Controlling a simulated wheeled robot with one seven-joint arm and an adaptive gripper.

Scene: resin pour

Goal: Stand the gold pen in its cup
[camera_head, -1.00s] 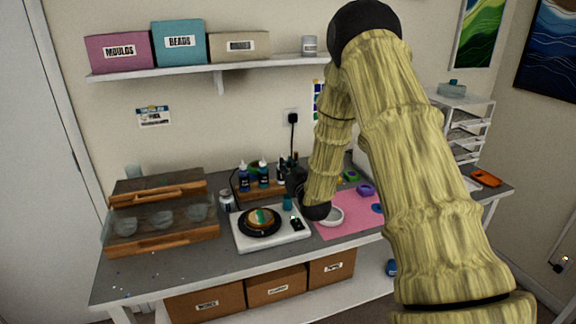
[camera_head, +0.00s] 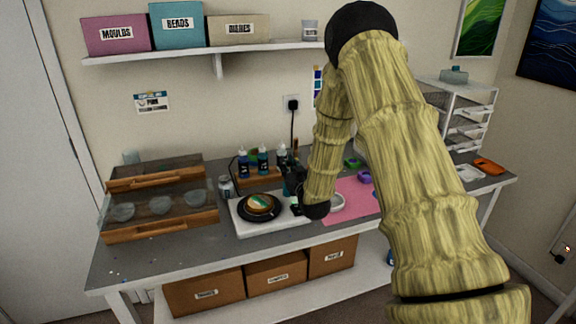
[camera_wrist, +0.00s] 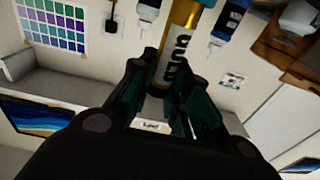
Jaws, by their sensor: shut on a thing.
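In the head view my gripper (camera_head: 294,180) is above the bench, by the right side of the white scale. The pen is not clear there. I cannot make out the pen's cup in the current views; my gripper and forearm cover part of that area.
The white scale (camera_head: 246,227) carries a black round dish (camera_head: 260,208). Dark bottles (camera_head: 262,160) stand behind it. A pink mat (camera_head: 352,205) with a white ring-like dish (camera_head: 337,203) lies to the right. A glass-covered wooden case (camera_head: 160,228) is at left.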

